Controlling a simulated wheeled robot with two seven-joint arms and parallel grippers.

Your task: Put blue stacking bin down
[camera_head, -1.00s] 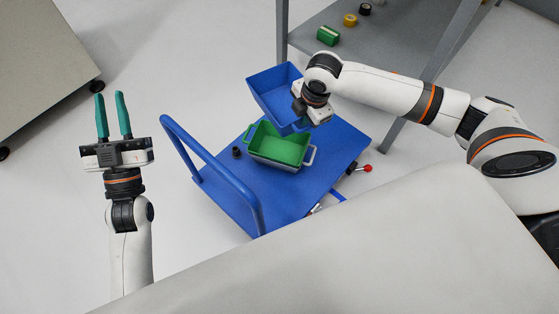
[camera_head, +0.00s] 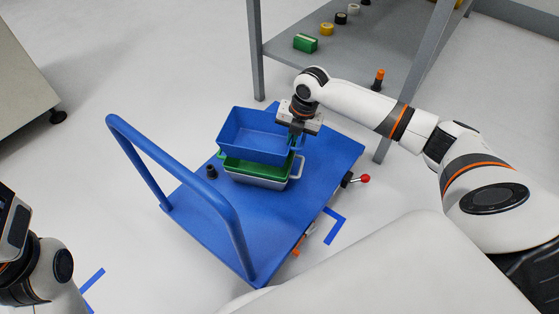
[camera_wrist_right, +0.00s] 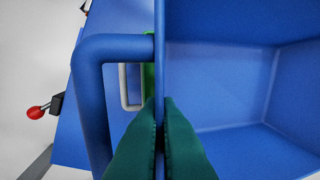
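The blue stacking bin (camera_head: 256,140) is over the green bin (camera_head: 250,168) on the blue cart, and overlaps it in the head view. I cannot tell whether the two touch. My right gripper (camera_head: 297,136) is shut on the blue bin's right-hand wall. In the right wrist view my green fingers (camera_wrist_right: 162,130) pinch the rim of the blue bin (camera_wrist_right: 225,90), beside its handle. My left arm shows at the lower left of the head view, but its fingers are out of the picture.
The blue cart (camera_head: 330,165) has a tall push handle (camera_head: 210,193) on the left and a red knob (camera_head: 365,178) on the right. A small black cylinder (camera_head: 212,171) stands on it. A grey shelf (camera_head: 350,50) holds several small parts behind.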

